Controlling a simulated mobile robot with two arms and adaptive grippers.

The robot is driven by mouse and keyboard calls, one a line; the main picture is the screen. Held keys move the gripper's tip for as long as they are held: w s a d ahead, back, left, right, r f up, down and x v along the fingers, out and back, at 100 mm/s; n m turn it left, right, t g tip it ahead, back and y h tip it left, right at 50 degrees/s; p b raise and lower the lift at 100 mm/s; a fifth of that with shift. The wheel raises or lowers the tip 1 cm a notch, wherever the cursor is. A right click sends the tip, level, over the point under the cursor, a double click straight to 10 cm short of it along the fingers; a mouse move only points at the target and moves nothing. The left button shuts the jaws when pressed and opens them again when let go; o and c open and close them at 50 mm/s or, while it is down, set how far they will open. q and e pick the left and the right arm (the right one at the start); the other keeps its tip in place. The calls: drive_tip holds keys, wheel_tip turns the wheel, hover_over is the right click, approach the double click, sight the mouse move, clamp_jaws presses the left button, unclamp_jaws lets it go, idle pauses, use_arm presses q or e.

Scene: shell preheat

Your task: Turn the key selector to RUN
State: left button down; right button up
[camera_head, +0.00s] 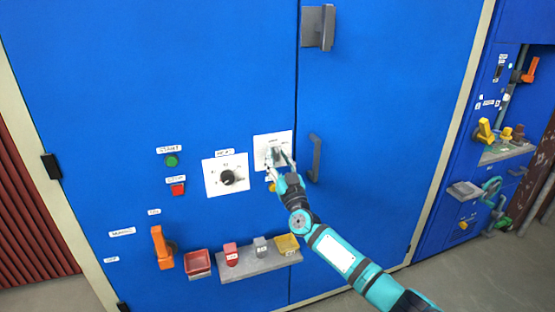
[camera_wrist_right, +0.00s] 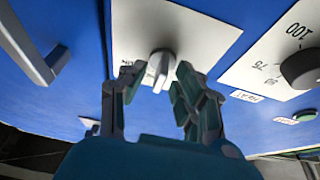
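In the right wrist view the two fingers of my right gripper (camera_wrist_right: 160,74) are open, one on each side of the knob, with visible gaps. I cannot read a RUN label or the knob's position. My left gripper is not in view.
A black dial (camera_head: 228,177) on a white plate is left of the selector. A door handle (camera_head: 315,158) is close on its right. A shelf (camera_head: 262,264) with small coloured blocks, a red tray (camera_head: 198,263) and an orange lever (camera_head: 161,247) are below.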

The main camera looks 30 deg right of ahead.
drive_tip(key=shift+w, duration=0.1)
drive_tip(key=shift+c, duration=0.3)
drive_tip(key=shift+r, duration=0.1)
clamp_jaws()
